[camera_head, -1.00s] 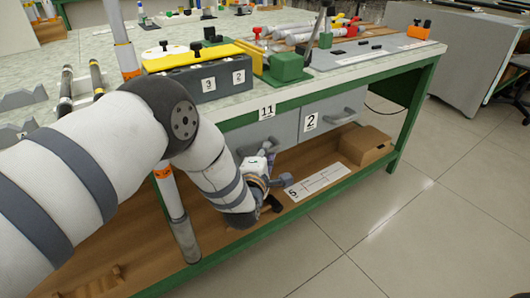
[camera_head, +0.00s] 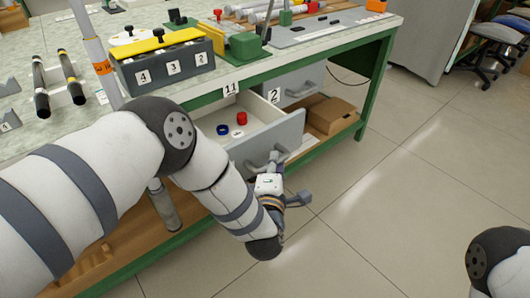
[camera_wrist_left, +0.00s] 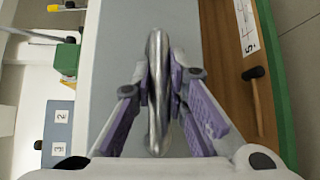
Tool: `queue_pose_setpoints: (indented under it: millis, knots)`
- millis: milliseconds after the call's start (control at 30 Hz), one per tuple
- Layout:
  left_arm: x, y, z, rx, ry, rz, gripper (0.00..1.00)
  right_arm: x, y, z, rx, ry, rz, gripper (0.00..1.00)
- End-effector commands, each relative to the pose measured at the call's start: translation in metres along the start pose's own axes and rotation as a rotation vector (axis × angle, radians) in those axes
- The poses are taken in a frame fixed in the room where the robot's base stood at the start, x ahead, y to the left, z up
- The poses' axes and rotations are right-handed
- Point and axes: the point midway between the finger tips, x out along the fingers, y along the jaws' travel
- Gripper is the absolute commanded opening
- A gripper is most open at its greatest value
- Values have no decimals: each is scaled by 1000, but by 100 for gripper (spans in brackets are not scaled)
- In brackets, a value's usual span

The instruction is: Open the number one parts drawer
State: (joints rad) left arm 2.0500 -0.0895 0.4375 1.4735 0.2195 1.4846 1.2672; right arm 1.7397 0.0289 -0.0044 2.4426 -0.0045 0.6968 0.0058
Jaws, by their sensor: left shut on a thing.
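The parts drawer (camera_head: 270,140) left of drawer 2 is pulled out, so its white inside shows. A blue ring (camera_head: 223,129), a red part (camera_head: 241,118) and a small white disc (camera_head: 236,134) lie in it. No number is readable on its grey front. My left gripper (camera_head: 268,165) is at the front of this drawer, shut on its handle. In the left wrist view the metal handle bar (camera_wrist_left: 157,60) runs between the purple-padded fingers of the left gripper (camera_wrist_left: 160,85). My right gripper is out of view; only part of my right arm shows at the lower right.
The closed drawer 2 (camera_head: 300,86) is to the right under the bench top. A cardboard box (camera_head: 330,115) sits on the lower wooden shelf. A green bench leg (camera_head: 374,90) stands at the right. The tiled floor in front is clear.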

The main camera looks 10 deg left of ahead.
Motion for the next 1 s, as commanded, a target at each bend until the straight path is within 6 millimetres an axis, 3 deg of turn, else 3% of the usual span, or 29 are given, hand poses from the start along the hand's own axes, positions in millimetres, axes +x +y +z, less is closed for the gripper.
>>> queue_pose_setpoints:
  millis: [200, 600, 633, 700, 1000]
  knots:
    - [-9, -2, 10, -2, -1, 2, 0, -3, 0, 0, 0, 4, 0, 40]
    - [-10, -2, 11, -2, -1, 2, 0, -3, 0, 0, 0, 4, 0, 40]
    - [-10, -2, 11, -2, -1, 2, 21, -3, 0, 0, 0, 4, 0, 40]
    - [-10, -2, 11, -2, -1, 2, 35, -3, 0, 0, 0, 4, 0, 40]
    - [-12, -3, 11, -1, 0, 1, 35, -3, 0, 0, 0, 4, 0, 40]
